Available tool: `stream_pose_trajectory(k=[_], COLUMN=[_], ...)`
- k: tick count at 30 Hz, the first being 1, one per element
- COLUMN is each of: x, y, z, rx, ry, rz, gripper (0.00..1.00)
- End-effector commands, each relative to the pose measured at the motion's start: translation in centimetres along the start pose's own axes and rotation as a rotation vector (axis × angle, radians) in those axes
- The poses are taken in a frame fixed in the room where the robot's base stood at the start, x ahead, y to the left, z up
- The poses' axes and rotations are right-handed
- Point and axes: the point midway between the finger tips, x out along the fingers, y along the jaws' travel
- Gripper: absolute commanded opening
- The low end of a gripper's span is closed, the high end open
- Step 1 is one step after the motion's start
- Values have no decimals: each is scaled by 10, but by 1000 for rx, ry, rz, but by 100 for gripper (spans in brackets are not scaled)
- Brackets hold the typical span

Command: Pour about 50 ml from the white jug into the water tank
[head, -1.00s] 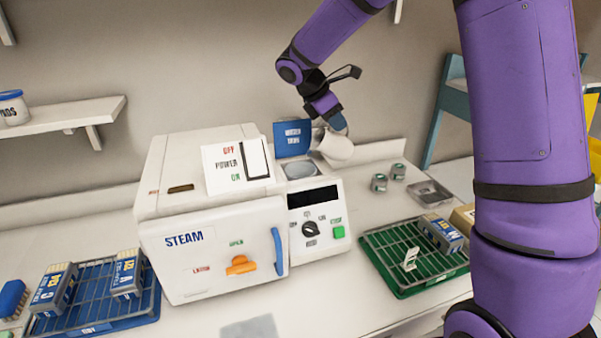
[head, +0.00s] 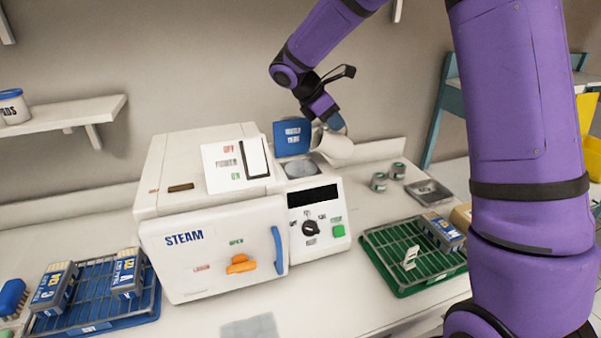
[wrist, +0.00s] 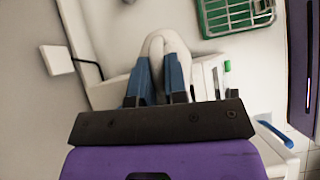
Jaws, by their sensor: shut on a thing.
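The white jug (head: 336,149) is held tilted in the air at the right of the water tank opening, its mouth end toward the tank. My gripper (head: 331,122) is shut on the jug; in the wrist view the blue fingers (wrist: 158,82) stand on both sides of the white jug (wrist: 167,48). The water tank (head: 300,169) is the round grey opening on top of the steam machine, with its blue lid (head: 292,138) standing up behind it. I cannot see any stream of water or the level inside the jug.
The white steam machine (head: 210,225) has a power switch and orange latch. A green rack (head: 385,262) and a metal tray (head: 428,192) are on the right. Small tins (head: 379,182) stand behind. A blue rack (head: 140,308) is at left. The counter in front is mostly clear.

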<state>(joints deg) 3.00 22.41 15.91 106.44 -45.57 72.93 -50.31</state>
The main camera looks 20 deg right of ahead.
Motion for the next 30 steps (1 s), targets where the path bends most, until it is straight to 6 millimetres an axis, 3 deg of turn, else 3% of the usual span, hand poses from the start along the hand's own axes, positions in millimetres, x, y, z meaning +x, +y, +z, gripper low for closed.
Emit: stream_pose_trajectory(k=[14,23,30], x=[0,6,16], y=[0,0,0], z=[-2,24,22], rx=[0,8,0], ry=[-29,279,368], rz=[1,0,0], gripper=[0,0,0])
